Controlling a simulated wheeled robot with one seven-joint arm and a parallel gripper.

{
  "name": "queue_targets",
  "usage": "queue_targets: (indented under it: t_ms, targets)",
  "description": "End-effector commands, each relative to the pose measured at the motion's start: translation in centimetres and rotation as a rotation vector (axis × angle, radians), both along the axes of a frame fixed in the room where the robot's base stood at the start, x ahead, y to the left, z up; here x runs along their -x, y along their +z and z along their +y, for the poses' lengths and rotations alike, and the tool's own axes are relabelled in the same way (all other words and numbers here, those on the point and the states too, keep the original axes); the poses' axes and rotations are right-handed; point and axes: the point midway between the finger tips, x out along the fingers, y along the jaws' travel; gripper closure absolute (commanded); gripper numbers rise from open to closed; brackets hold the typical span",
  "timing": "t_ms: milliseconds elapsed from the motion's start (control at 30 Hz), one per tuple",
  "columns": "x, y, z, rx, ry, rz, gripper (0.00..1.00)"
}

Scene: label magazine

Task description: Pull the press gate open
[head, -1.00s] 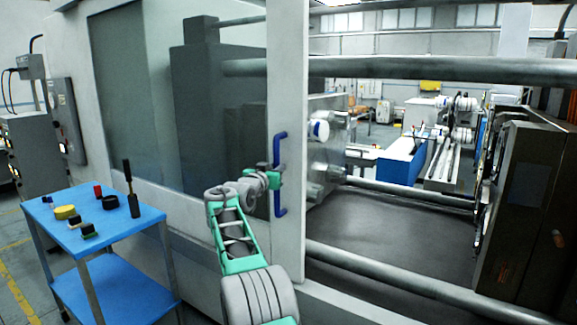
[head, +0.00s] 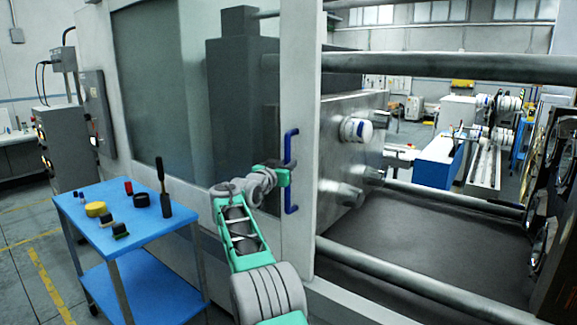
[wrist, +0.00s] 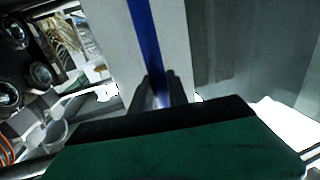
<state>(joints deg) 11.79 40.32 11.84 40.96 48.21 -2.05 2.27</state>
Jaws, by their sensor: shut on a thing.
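The press gate (head: 300,90) is a pale framed sliding door with a dark see-through window, and it stands at the left of the press opening. Its blue handle (head: 291,150) is an upright bar on the gate's right-hand post. My gripper (head: 286,175) is at the middle of the handle. In the wrist view the blue handle (wrist: 143,35) runs down between the two dark fingers of my gripper (wrist: 166,92), which are shut on it. The fingertips are partly hidden by the gripper's own body.
A blue trolley (head: 130,240) with small items and an upright dark-handled tool (head: 163,190) stands at the left. The press opening shows thick tie bars (head: 450,68) and a dark bed (head: 420,245). Behind is a blue-sided bench (head: 436,162).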

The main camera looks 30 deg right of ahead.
Motion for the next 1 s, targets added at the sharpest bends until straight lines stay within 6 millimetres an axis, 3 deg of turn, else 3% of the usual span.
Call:
queue_targets:
  t_ms: [67, 100, 333, 667, 1000]
  targets:
    - [0.0, 0.1, 0.0, 0.001, 0.001, -0.002, 1.0]
    - [0.0, 0.1, 0.0, 0.001, 0.001, -0.002, 0.77]
    - [0.0, 0.1, 0.1, 0.0, 0.001, -0.001, 0.59]
    - [0.3, 0.0, 0.6, 0.0, 0.001, -0.001, 0.59]
    - [3.4, -0.1, 5.9, 0.0, 0.002, -0.001, 0.59]
